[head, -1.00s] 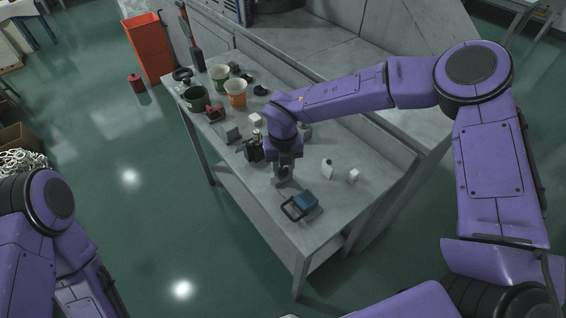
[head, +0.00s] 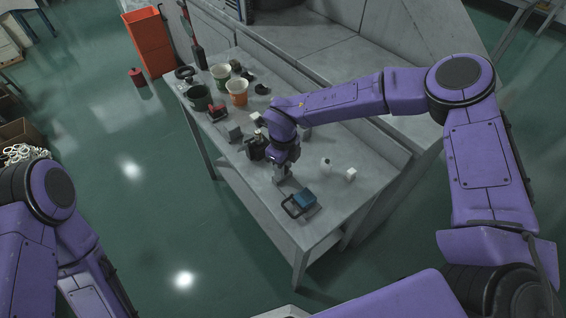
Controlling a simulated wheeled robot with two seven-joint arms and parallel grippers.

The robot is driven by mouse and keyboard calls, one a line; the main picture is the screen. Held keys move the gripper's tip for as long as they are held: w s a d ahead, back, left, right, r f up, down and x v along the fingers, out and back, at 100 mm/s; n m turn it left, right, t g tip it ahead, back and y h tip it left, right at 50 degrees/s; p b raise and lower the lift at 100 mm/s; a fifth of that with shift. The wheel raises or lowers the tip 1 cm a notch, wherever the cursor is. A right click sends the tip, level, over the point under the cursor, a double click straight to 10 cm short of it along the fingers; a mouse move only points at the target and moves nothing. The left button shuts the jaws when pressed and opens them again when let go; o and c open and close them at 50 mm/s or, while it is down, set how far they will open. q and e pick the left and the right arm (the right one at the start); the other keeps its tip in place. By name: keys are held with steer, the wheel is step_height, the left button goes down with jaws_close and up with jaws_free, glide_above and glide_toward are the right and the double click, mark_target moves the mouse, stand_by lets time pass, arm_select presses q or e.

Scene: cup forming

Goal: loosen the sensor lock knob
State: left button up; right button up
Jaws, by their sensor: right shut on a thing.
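My right gripper (head: 282,177) points down over the middle of the grey workbench (head: 262,196). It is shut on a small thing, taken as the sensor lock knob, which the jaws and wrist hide. A small dark device (head: 256,149) stands just left of the gripper; I cannot tell whether they touch. My left arm shows at the left edge, but its gripper is out of view.
Small white pieces (head: 350,174) lie to the right. An orange bin (head: 149,42) stands behind.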

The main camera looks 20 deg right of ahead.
steer(key=shift+n, duration=0.5)
steer(key=o, duration=1.1)
steer(key=shift+c, duration=0.2)
steer(key=shift+r, duration=0.25)
step_height(320, 180, up, 10)
steer(key=b, duration=0.2)
steer(key=shift+b, duration=0.35)
